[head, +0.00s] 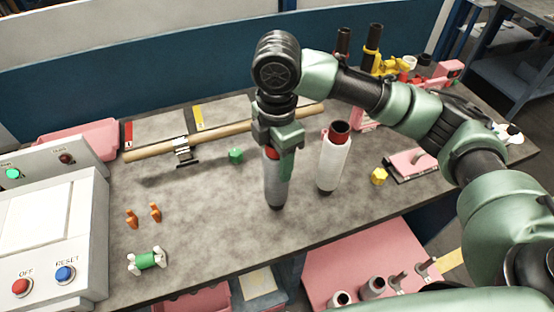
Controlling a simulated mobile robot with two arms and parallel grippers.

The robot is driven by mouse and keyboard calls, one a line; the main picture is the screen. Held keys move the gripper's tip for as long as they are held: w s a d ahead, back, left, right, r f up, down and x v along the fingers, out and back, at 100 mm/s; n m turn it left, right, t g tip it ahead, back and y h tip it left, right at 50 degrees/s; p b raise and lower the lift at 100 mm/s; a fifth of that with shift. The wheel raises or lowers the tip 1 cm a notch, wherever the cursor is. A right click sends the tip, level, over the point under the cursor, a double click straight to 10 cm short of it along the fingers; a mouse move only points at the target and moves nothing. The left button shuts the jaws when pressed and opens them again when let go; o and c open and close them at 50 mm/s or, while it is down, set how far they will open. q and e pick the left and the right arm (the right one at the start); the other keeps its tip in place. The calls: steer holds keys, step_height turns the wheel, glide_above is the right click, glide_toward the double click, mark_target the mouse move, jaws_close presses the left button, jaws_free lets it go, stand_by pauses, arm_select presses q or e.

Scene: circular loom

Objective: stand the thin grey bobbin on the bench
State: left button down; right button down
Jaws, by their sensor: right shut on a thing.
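The thin grey bobbin (275,185) has a red top and a dark lower end. It is close to upright over the middle of the bench (215,220). My right gripper (278,148) points down from above and is shut on the bobbin's upper end, hiding part of the red top. The bobbin's foot is at or just above the bench surface; I cannot tell whether it touches. My left gripper is not in view.
A thicker white bobbin (334,160) with a red top stands close to its right. A wooden rod (220,132) lies behind, near a green piece (235,155). A yellow piece (379,176) is to the right. A control box (50,235) stands left.

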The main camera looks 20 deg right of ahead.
steer(key=shift+s, duration=0.1)
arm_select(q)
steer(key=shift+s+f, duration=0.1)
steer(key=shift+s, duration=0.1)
arm_select(e)
steer(key=shift+f, duration=0.4)
steer(key=c, duration=0.5)
jaws_free()
step_height(320, 180, up, 8)
steer(key=shift+f+b, duration=0.1)
steer(key=shift+b, duration=0.35)
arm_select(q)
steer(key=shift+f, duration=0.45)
